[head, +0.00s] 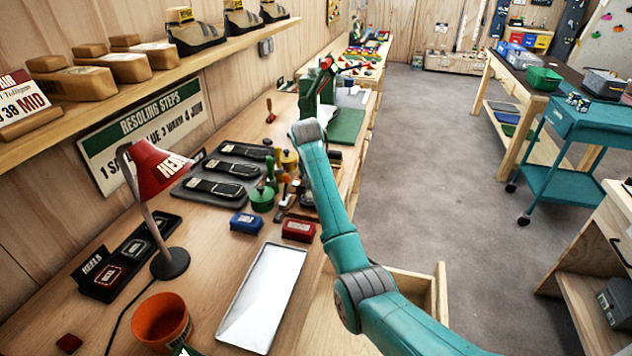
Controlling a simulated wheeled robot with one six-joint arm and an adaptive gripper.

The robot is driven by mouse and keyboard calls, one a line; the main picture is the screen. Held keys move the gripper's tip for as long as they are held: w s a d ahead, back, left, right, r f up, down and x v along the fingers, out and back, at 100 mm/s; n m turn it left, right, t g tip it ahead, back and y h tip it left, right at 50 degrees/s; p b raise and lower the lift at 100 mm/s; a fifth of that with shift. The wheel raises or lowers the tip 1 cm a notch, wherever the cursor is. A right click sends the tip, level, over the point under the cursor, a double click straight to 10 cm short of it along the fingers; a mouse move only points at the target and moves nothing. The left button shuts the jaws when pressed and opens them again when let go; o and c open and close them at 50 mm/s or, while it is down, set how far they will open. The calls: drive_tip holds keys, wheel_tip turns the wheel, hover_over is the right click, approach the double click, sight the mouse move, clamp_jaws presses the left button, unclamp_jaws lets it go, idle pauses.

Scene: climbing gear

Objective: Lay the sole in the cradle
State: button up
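I cannot clearly make out a cradle. A green press-like device (316,88) with a red handle stands farther back on the bench, and its lower part is partly hidden by my arm. My arm reaches up over the bench's right edge to a grey joint. My gripper does not show.
A red lamp (160,170), orange pot (161,320), heels tray (120,262) and empty white tray (262,298) occupy the near bench. Blue (246,222) and red (298,230) boxes stand near tools. An open drawer (440,290) juts out. The grey floor (440,180) is clear.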

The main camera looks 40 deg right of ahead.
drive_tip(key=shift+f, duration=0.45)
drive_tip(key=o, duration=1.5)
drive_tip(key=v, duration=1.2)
